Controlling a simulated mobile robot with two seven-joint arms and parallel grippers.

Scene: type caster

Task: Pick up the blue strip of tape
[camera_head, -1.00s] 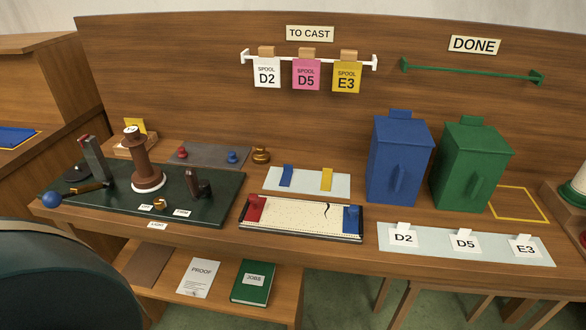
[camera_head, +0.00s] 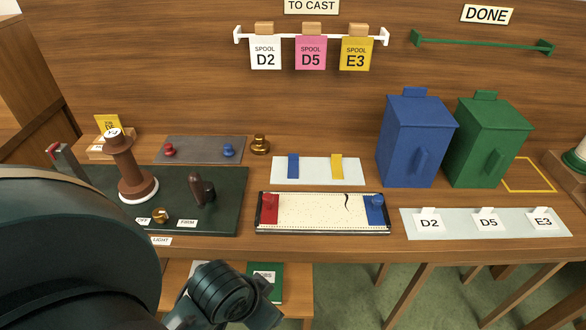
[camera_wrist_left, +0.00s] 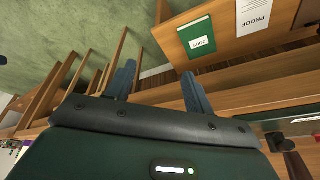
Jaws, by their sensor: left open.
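The blue strip of tape (camera_head: 293,166) lies on the left part of a pale plate (camera_head: 315,173) in the head view. A yellow strip (camera_head: 337,166) lies on the same plate to its right. My left arm comes in at the lower left of the head view, its wrist low in front of the bench and well short of the blue strip. In the left wrist view my left gripper (camera_wrist_left: 158,88) has its two fingers apart with nothing between them. The blue strip does not show in that view. My right gripper is not in view.
In front of the plate is a cream tray with a red block (camera_head: 269,209) and a blue block (camera_head: 374,210). Blue bin (camera_head: 414,140) and green bin (camera_head: 487,143) stand to the right. A brown spindle (camera_head: 130,170) stands left. A green book (camera_wrist_left: 198,38) lies on the lower shelf.

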